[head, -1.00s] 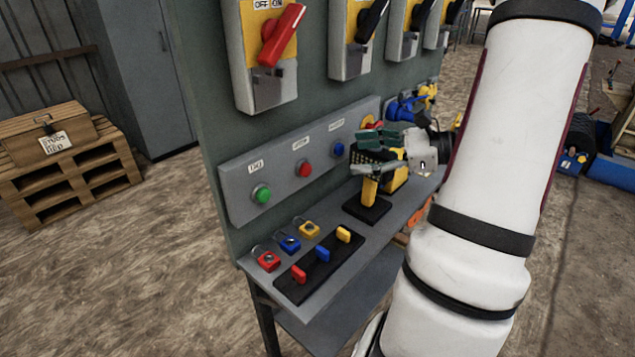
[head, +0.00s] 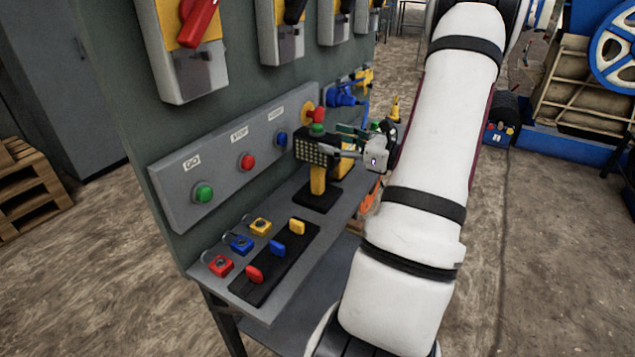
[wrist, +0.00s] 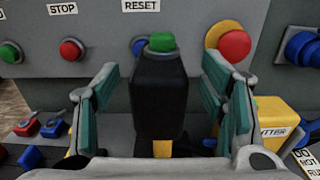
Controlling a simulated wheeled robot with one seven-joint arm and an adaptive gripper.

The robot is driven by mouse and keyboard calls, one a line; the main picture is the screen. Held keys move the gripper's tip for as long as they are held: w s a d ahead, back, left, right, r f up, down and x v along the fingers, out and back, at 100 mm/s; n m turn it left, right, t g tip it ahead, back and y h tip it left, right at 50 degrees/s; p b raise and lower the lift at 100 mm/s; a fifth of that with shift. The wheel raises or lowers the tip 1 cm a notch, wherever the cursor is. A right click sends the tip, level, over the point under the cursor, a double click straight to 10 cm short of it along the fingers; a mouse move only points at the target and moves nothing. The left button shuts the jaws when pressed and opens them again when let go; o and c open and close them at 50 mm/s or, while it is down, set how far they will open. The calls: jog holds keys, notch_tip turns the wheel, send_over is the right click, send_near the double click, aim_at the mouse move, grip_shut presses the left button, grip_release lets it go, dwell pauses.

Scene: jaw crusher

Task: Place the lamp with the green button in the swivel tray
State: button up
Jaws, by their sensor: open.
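The lamp with the green button (head: 317,129) stands upright on the grey shelf. It has a black gridded head (head: 311,150), a yellow handle and a flat black base. In the wrist view the lamp's dark head (wrist: 160,95) stands between my two teal-padded fingers, with the green button on top. My gripper (wrist: 163,92) is open around the head, with a gap visible on both sides. In the head view my gripper (head: 350,143) reaches the lamp from the right. I cannot make out a swivel tray in either view.
Behind the lamp is a yellow box (wrist: 272,117) with a partly hidden label. The panel carries a green GO button (head: 204,193), a red STOP button (head: 248,162) and a blue RESET button (head: 281,139).

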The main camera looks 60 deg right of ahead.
aim_at(297, 130)
jog(key=shift+w+a+b, duration=0.2)
jog(key=shift+w+b, duration=0.1)
jog(key=shift+w, duration=2.45)
grip_shut()
